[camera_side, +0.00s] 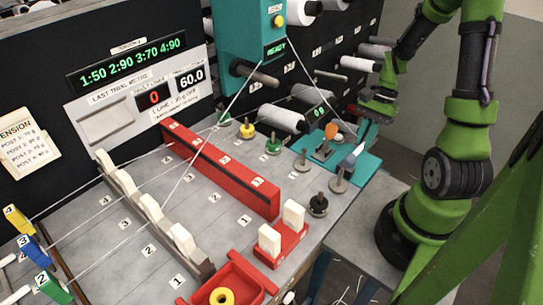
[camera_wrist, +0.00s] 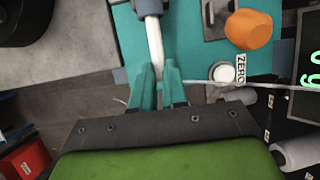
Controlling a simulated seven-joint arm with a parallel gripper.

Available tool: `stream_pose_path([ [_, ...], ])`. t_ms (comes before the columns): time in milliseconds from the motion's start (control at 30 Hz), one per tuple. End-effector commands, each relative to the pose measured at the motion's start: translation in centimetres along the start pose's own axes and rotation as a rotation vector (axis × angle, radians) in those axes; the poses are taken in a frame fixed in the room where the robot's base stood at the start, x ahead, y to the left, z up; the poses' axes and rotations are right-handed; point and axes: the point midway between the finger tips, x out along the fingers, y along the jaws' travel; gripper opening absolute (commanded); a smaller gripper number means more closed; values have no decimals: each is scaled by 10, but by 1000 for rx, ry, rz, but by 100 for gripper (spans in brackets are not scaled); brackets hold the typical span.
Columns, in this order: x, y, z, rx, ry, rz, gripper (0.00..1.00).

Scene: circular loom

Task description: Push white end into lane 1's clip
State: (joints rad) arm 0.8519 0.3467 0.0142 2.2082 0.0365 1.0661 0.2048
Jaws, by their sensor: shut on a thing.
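My gripper (camera_side: 364,128) is over the teal board at the right of the side view. In the wrist view its teal fingers (camera_wrist: 157,90) are shut on a thin white thread (camera_wrist: 250,84), which runs off to the right. A short free end seems to show left of the fingers. White clips stand in a row on a grey rail; the nearest one (camera_side: 183,240), beside a label 1 (camera_side: 178,281), appears to be lane 1's. My gripper is far to the right of it. Threads lie along the lanes further back.
A red bar (camera_side: 225,172) crosses the lanes between rail and gripper. A red block with two white tabs (camera_side: 283,243) and a black knob (camera_side: 318,205) stand near the front edge. The teal board (camera_side: 362,168) carries an orange knob (camera_side: 331,130) and a white-handled lever (camera_wrist: 154,40).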

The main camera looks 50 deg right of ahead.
Motion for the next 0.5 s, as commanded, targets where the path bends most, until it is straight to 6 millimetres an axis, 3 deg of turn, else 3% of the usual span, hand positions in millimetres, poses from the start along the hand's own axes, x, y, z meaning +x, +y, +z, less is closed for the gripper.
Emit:
stream_pose_path([
  [500, -5, 0, -11, 0, 0, -1, 0],
])
